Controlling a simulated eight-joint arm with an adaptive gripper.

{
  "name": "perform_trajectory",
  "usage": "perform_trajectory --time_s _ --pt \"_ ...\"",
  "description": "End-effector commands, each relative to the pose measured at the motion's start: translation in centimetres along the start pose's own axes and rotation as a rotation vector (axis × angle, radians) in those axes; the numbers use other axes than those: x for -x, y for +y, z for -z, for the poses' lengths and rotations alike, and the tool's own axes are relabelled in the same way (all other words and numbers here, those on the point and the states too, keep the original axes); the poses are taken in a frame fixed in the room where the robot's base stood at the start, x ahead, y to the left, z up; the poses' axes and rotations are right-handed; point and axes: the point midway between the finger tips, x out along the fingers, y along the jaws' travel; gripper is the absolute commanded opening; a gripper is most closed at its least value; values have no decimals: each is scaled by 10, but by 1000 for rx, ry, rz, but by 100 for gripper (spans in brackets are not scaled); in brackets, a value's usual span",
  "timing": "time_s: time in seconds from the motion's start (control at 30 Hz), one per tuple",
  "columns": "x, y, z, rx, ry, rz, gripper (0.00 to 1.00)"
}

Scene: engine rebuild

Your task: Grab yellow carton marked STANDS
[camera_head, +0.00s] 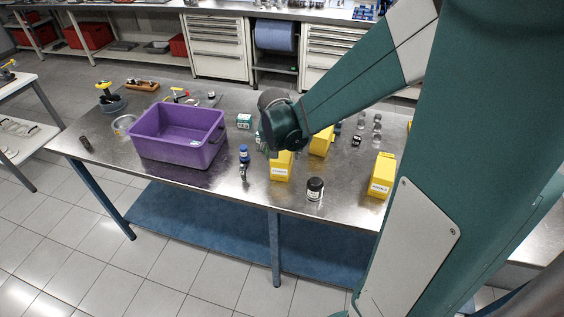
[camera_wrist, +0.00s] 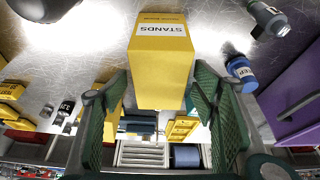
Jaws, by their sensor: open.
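The yellow carton marked STANDS (camera_wrist: 160,65) fills the upper middle of the wrist view, with its white label upside down in the picture. In the head view the carton (camera_head: 280,170) stands near the table's front edge, partly hidden by my gripper (camera_head: 274,150). My gripper (camera_wrist: 160,85) is open, with one green-padded finger on each side of the carton in the wrist view. A narrow gap shows at the right finger. I cannot tell how deep the carton sits between the fingers.
A blue bottle (camera_head: 243,153) and a metal part (camera_head: 243,173) stand left of the carton, beside the purple bin (camera_head: 150,145). A dark-lidded jar (camera_head: 315,189) is at front right. Other yellow cartons stand behind (camera_head: 321,141) and at right (camera_head: 381,176).

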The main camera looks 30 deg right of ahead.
Motion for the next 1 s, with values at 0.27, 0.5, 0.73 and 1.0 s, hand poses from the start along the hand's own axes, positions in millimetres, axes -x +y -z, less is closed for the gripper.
perform_trajectory --time_s 0.27,0.5,0.73,1.0 --pt "-2 0 -1 0 0 0 59" --pt "-4 0 -2 0 0 0 59" --pt "-5 0 -2 0 0 0 59" --pt "-5 0 -2 0 0 0 45"
